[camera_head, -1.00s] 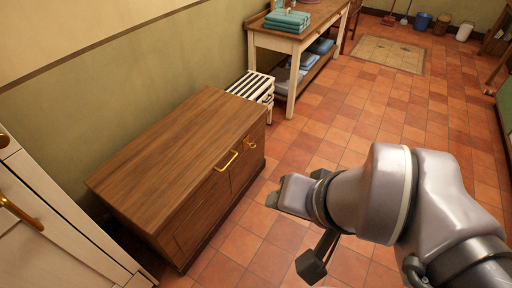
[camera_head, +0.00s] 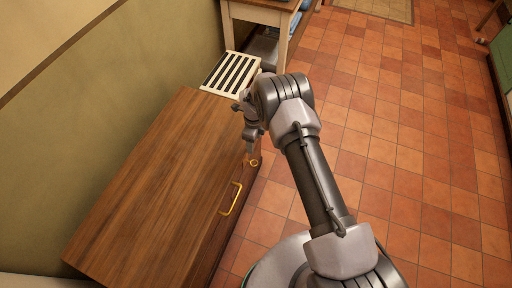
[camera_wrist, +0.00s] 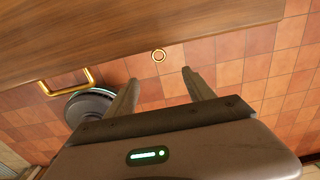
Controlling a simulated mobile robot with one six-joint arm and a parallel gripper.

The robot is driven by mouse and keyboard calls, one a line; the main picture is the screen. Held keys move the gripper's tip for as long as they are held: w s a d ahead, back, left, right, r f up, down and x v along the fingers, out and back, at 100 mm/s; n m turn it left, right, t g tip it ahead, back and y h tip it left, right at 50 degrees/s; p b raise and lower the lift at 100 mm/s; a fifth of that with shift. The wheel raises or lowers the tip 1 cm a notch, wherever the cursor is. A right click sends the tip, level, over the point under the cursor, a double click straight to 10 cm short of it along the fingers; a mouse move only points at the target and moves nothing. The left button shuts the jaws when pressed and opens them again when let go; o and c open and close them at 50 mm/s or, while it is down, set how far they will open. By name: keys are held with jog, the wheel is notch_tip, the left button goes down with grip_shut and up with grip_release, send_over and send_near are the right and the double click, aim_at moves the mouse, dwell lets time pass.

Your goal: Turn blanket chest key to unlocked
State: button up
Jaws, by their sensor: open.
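The brown wooden blanket chest (camera_head: 150,190) stands against the wall in the head view; its top edge also fills the upper part of the wrist view (camera_wrist: 120,35). The brass key (camera_head: 254,162) sticks out of the chest's front near its far end. Its round bow shows in the wrist view (camera_wrist: 158,56), seen from above. My gripper (camera_head: 250,140) is by the far front edge of the chest, close to the key. In the wrist view my gripper (camera_wrist: 161,82) is open and empty, with the key beyond the fingertips, roughly between them and apart from both.
A brass pull handle (camera_head: 231,198) sits on the chest front, nearer than the key; it also shows in the wrist view (camera_wrist: 68,84). A white slatted rack (camera_head: 232,73) and a wooden table (camera_head: 256,14) stand beyond the chest. The tiled floor (camera_head: 400,170) to the right is clear.

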aim_at(254, 163)
jog(key=f+b, duration=0.6)
jog(key=f, duration=1)
jog(key=shift+s+b, duration=0.2)
jog(key=shift+b, duration=0.1)
